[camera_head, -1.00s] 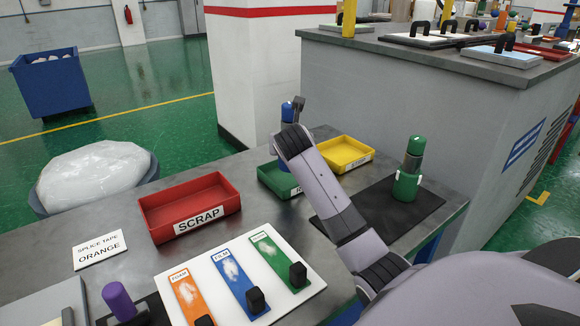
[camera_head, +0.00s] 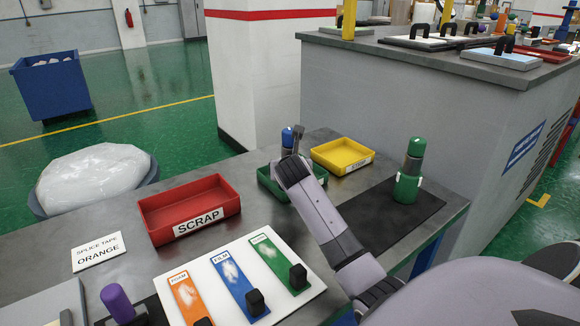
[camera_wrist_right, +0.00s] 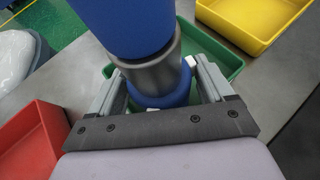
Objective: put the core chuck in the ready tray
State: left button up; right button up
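The core chuck (camera_head: 287,137), blue with a grey metal middle, is upright in my right gripper (camera_head: 299,140), at the green tray. In the right wrist view the chuck (camera_wrist_right: 158,75) sits between the two fingers of the right gripper (camera_wrist_right: 160,88), which close on its lower part. The green tray (camera_head: 267,182), taken as the ready tray, is partly hidden by my right arm, and its label is mostly covered. The tray's wall (camera_wrist_right: 222,58) shows behind the chuck in the wrist view. Whether the chuck's base touches the tray floor cannot be told. My left gripper is not in view.
A yellow tray (camera_head: 342,166) stands behind right, and a red scrap tray (camera_head: 190,222) to the left. A green-topped chuck (camera_head: 410,170) stands on a black mat (camera_head: 385,215). A white board (camera_head: 290,257) with coloured strips lies in front.

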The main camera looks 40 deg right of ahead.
jog(key=shift+o, duration=0.5)
jog(key=shift+s+a+r, duration=0.25)
jog(key=shift+s+r, duration=0.05)
jog(key=shift+r, duration=0.05)
jog(key=p+v, duration=0.1)
jog(key=v, duration=1)
jog(key=shift+s+a, duration=0.1)
